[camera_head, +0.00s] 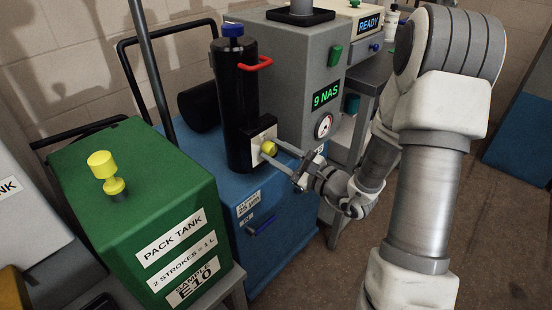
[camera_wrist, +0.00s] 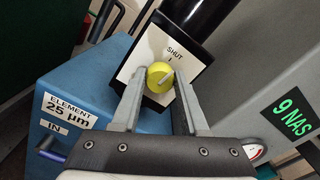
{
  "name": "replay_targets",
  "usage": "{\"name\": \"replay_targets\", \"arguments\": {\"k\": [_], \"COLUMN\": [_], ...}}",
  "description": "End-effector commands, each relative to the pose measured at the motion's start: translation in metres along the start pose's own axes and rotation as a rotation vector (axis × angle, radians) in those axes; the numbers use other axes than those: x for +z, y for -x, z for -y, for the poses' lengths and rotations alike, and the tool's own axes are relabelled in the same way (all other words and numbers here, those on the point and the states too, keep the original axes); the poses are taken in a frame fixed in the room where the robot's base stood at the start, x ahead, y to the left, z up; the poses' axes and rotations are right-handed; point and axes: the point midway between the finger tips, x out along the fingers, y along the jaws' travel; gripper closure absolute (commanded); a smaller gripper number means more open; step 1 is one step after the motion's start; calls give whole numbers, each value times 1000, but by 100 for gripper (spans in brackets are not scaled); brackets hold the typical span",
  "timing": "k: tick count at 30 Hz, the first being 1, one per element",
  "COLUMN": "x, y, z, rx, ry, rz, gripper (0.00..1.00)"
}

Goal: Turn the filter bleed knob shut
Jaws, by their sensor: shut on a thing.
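The yellow filter bleed knob (camera_head: 268,148) sits on a pale plate (camera_head: 257,139) on the side of the black filter cylinder (camera_head: 236,95). In the wrist view the knob (camera_wrist: 160,75) lies between my two fingers, with a light pointer bar on its face slanting up to the right. The plate (camera_wrist: 186,62) reads SHUT above a short mark over the knob. The pointer does not line up with that mark. My gripper (camera_head: 273,150) is shut on the knob; its fingertips (camera_wrist: 161,72) flank the knob left and right. The fingers hide parts of the knob's sides.
The cylinder stands on a blue unit (camera_head: 275,235) with a blue handle (camera_head: 262,226). A grey box (camera_head: 290,75) with a 9 NAS display and gauge (camera_head: 323,126) is close behind. A green pack tank (camera_head: 130,200) with a yellow cap (camera_head: 103,165) stands left.

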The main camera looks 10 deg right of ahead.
Motion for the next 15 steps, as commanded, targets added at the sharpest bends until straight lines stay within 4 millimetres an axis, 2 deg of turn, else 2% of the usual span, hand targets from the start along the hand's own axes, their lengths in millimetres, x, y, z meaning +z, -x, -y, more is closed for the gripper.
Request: {"name": "replay_targets", "arguments": {"k": [6,15], "x": [-3,-2], "y": [1,1], "z": [-2,-1], "rx": [1,2], "ry": [96,143], "rz": [-4,-6], "gripper": [100,100]}}
